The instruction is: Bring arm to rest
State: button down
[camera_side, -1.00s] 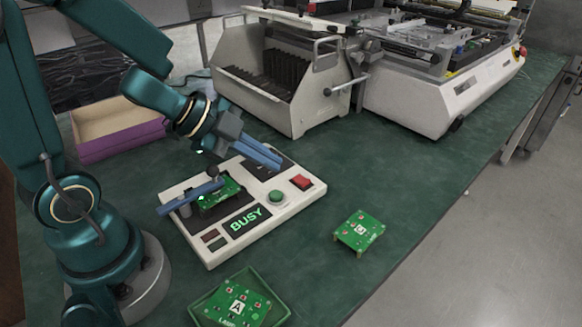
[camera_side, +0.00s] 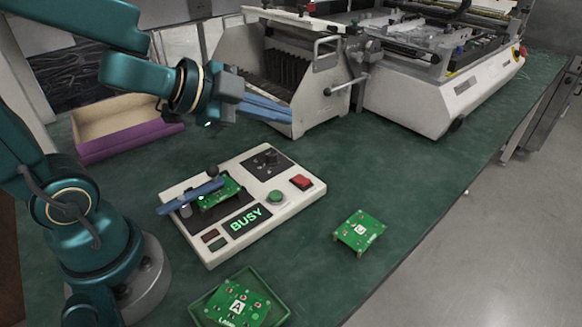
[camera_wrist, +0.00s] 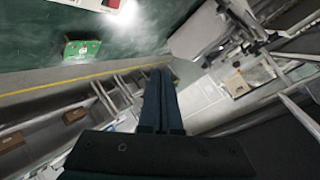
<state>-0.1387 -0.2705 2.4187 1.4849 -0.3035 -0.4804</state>
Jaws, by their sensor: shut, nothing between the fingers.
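My gripper (camera_side: 290,112) is shut and empty, its blue fingers together. It is raised above the bench, in front of the grey slotted rack in the side view. In the wrist view my gripper (camera_wrist: 160,75) points out over the bench edge and floor. The test fixture (camera_side: 295,205) lies on the green bench below it. The fixture display reads BUSY, and a green board (camera_side: 222,190) sits in it under a blue clamp bar (camera_side: 190,197).
A board marked C (camera_side: 372,232) lies on the bench. A board marked A (camera_side: 250,303) is in a green tray (camera_side: 200,304). A purple-sided box (camera_side: 130,140) stands at left. The slotted rack (camera_side: 232,88) and a large machine (camera_side: 445,100) stand behind.

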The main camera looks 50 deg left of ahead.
jog(key=s+a+r+n+y, duration=0.4)
jog(key=n+y, duration=0.1)
jog(key=n, duration=0.4)
jog(key=s+d+f+n+g+h, duration=0.2)
jog(key=s+d+f+g, duration=0.3)
jog(key=s, duration=0.4)
jog(key=shift+s+d+f+n+g+h, duration=0.2)
jog(key=shift+s+f+n+g+h, duration=0.15)
jog(key=shift+g, duration=0.25)
